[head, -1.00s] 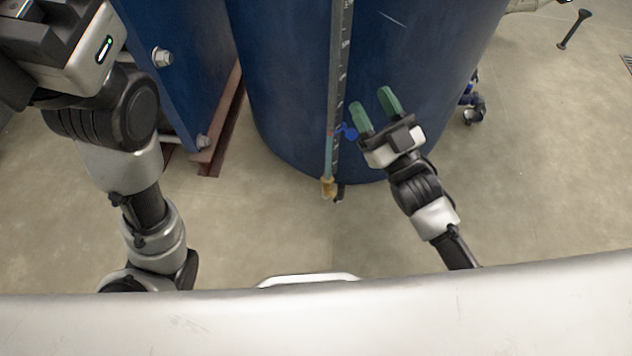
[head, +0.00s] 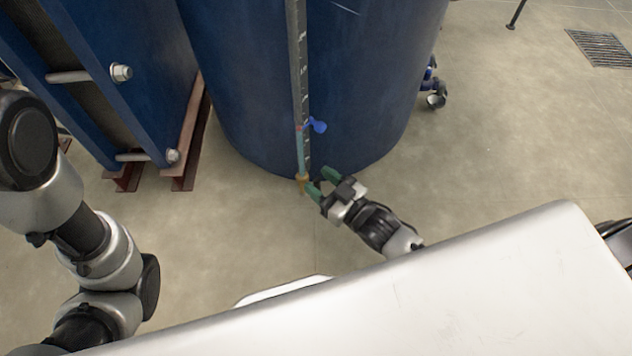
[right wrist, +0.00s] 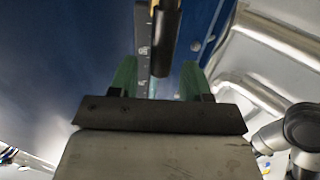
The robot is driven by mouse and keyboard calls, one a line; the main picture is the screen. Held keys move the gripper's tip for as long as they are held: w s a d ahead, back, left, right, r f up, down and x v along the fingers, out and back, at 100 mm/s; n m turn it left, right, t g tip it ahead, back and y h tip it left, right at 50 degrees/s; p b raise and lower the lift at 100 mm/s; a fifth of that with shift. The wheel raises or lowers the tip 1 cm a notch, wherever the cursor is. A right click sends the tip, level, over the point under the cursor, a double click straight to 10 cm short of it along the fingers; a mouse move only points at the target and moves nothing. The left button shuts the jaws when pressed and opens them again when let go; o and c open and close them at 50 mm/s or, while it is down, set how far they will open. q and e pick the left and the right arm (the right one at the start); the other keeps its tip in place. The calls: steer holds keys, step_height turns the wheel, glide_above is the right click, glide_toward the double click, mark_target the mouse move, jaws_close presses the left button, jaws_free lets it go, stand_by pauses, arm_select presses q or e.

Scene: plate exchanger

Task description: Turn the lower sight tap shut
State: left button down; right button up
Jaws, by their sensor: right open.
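The sight gauge (head: 298,80) is a tall scaled strip with a tube, running down the front of the blue tank (head: 350,70). At its foot is a small brass fitting (head: 302,180), seemingly the lower sight tap. A blue lever (head: 318,126) sticks out to the right higher up. My right gripper (head: 321,183) is open, its green fingers just right of the brass fitting. In the right wrist view, a dark rounded bar (right wrist: 165,40) shows between or beyond the open fingers (right wrist: 157,78); contact cannot be told. My left gripper is outside the view.
A blue plate frame (head: 110,60) with bolts stands left of the tank on reddish-brown rails (head: 190,140). A blue-and-dark fitting (head: 433,92) sits low at the tank's right. The floor (head: 490,130) right of the tank is clear, with a drain grate (head: 602,48) farther back.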

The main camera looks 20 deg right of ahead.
steer(key=shift+x, duration=0.8)
jaws_close()
